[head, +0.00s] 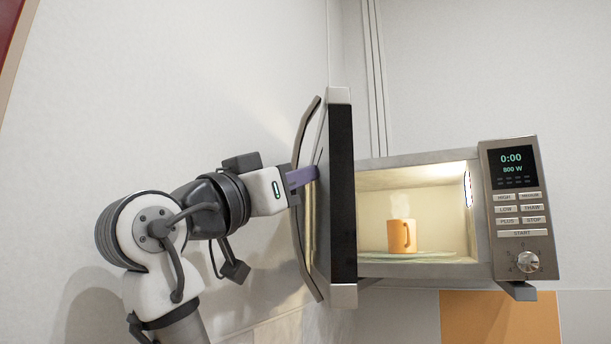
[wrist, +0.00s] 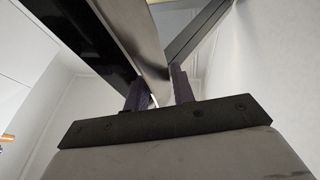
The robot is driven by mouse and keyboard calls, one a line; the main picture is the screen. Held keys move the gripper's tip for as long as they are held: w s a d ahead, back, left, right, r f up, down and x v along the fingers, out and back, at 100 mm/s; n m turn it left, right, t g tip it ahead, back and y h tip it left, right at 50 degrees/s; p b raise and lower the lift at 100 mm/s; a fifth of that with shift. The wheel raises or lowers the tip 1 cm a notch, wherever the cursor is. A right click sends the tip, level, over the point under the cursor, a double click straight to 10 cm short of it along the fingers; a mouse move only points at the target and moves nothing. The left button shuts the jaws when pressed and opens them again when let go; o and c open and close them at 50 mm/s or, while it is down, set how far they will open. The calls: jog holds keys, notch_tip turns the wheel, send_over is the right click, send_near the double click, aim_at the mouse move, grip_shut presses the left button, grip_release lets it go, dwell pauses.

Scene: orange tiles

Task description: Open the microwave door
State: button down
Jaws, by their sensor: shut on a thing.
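The microwave (head: 515,240) stands at the right in the head view, with its lit inside showing. Its door (head: 342,195) is swung wide open toward the left, seen nearly edge-on. A curved metal handle (head: 304,130) runs along the door's outer face. My gripper (head: 308,176) is at the middle of the handle, its purple fingers shut on it. In the wrist view the fingers (wrist: 158,92) sit on either side of the metal handle bar (wrist: 143,40). The exact contact is partly hidden by the door and handle.
An orange mug (head: 401,236) stands on the glass plate (head: 430,256) inside the microwave. A wall (head: 230,60) lies behind my arm, at the left. An orange tile (head: 500,318) shows below the microwave. The space in front of the microwave opening looks clear.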

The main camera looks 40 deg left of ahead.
jog(key=shift+s+a, duration=0.45)
jog(key=shift+a, duration=0.25)
jog(key=c, duration=1.2)
grip_release()
jog(key=shift+o, duration=0.2)
jog(key=d+b+v, duration=0.1)
jog(key=b+v, duration=0.4)
jog(key=v, duration=0.8)
jog(key=shift+s+a, duration=0.4)
jog(key=shift+a, duration=0.15)
jog(key=shift+f, duration=0.1)
